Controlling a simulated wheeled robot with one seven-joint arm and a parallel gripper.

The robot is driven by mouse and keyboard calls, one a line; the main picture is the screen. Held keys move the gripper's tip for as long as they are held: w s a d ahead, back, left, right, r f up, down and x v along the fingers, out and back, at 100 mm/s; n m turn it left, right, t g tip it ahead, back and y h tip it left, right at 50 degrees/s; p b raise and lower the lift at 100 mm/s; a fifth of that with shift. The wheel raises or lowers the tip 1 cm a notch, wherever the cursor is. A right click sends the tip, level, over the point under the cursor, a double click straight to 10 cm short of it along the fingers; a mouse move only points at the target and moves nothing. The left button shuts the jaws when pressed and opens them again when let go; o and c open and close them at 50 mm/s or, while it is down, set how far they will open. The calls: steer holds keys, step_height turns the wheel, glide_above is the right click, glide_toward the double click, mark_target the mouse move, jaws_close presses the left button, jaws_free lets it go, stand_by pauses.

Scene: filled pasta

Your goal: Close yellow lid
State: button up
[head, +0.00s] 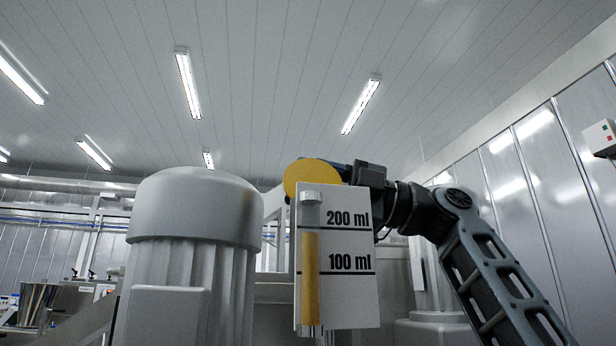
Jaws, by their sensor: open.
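The yellow lid (298,174) is a round disc in the middle of the head view. Its flat face is turned towards me, so it looks tilted up. Its lower part is hidden behind a white gauge panel. My gripper (338,168) reaches in from the right, behind the top of the panel and close beside the lid's right edge. It is open. Its fingertips are mostly hidden, and I cannot tell whether they touch the lid. What the lid belongs to is hidden.
The white gauge panel (352,290), marked 100 ml and 200 ml, has a yellow-filled tube (311,275) and stands in front of my gripper. A large grey ribbed motor housing (195,215) stands to its left. A metal container (38,303) is at the far left.

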steer(key=shift+a, duration=0.15)
steer(key=shift+c, duration=0.2)
jaws_close()
stand_by(0.4)
